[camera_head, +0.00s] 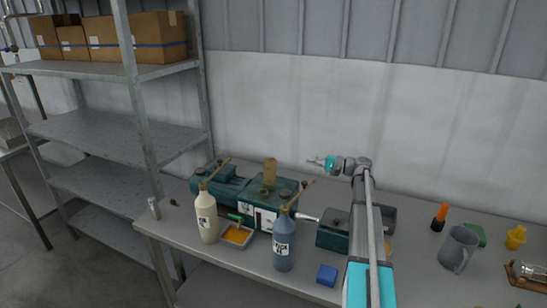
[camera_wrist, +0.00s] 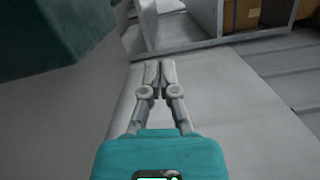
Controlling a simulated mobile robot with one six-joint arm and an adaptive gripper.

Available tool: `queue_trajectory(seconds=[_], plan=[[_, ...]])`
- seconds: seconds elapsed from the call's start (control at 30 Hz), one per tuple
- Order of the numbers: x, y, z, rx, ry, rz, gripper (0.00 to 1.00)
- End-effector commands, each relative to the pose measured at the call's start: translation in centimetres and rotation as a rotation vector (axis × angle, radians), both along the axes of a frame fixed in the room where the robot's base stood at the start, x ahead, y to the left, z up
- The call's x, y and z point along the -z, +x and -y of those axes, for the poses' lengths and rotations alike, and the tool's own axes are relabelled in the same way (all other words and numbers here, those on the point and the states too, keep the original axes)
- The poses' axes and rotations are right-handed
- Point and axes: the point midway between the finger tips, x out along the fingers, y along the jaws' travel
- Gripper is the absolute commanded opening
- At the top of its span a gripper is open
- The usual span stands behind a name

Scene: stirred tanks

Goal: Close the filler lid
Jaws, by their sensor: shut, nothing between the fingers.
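A green stirred-tank machine (camera_head: 285,190) stands on the bench, left of the middle in the head view. A tan upright flap (camera_head: 270,171) sticks up from its top. It looks like the filler lid standing open, but it is small here. My gripper (camera_head: 311,161) is right of the flap and apart from it, above the back of the bench, pointing left. The wrist view shows my gripper (camera_wrist: 160,66) with its fingertips together and nothing between them. The flap cannot be made out in that view.
A cream bottle (camera_head: 207,218) and a blue bottle (camera_head: 284,243) stand in front of the machine, with an orange-filled tray (camera_head: 238,235) between them. A blue block (camera_head: 327,275), a grey mug (camera_head: 457,248) and a metal shelf rack (camera_head: 110,135) are nearby. The wall is behind.

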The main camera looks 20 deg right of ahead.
Motion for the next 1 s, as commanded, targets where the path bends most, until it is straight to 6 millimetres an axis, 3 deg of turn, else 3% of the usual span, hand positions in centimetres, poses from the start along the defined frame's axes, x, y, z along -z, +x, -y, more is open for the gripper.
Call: queue_trajectory(seconds=[0.63, 1.0], plan=[[0.0, 0.9, -1.5, -0.011, 0.0, 0.0, 0.0], [-0.2, 3.5, -5.3, -0.013, 0.0, 0.0, 0.0]])
